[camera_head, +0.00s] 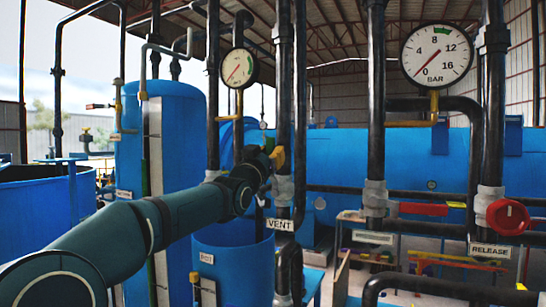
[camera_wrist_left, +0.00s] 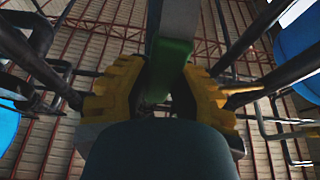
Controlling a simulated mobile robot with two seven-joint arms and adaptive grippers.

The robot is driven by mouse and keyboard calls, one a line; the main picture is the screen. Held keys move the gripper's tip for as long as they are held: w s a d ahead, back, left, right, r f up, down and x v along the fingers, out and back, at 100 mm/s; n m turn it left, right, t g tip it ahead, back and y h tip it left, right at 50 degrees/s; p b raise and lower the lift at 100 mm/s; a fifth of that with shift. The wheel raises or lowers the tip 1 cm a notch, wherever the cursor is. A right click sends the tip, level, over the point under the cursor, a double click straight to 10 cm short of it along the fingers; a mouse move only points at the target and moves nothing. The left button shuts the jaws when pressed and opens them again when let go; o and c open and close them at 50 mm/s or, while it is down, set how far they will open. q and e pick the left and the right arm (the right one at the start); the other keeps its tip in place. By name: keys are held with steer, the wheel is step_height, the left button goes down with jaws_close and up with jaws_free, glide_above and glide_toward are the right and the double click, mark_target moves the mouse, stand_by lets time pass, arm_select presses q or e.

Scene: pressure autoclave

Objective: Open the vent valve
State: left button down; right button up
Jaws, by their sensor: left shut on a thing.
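The vent valve (camera_head: 284,190) is a grey fitting on a dark vertical pipe, just above a white VENT label (camera_head: 280,225) in the head view. My left arm reaches in from the left. My left gripper (camera_head: 276,158) has its yellow fingers at the pipe, just above the valve body. In the left wrist view, the gripper (camera_wrist_left: 160,90) is shut on a green and grey bar (camera_wrist_left: 170,60) that runs up between the yellow fingers; it appears to be the valve's handle. The handle is mostly hidden behind the gripper in the head view.
A red wheel (camera_head: 507,217) sits above the RELEASE label (camera_head: 490,250) at the right. A red lever (camera_head: 423,209) is left of it. Dark vertical pipes stand close around my gripper. Two dial gauges (camera_head: 437,55) (camera_head: 239,68) hang above. A blue tank (camera_head: 180,140) stands behind my arm.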

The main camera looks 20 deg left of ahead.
arm_select(q)
steer(key=shift+a+r, duration=0.1)
steer(key=shift+r, duration=0.1)
steer(key=c, duration=0.8)
jaws_free()
steer(key=shift+f, duration=0.15)
steer(key=v, duration=1.2)
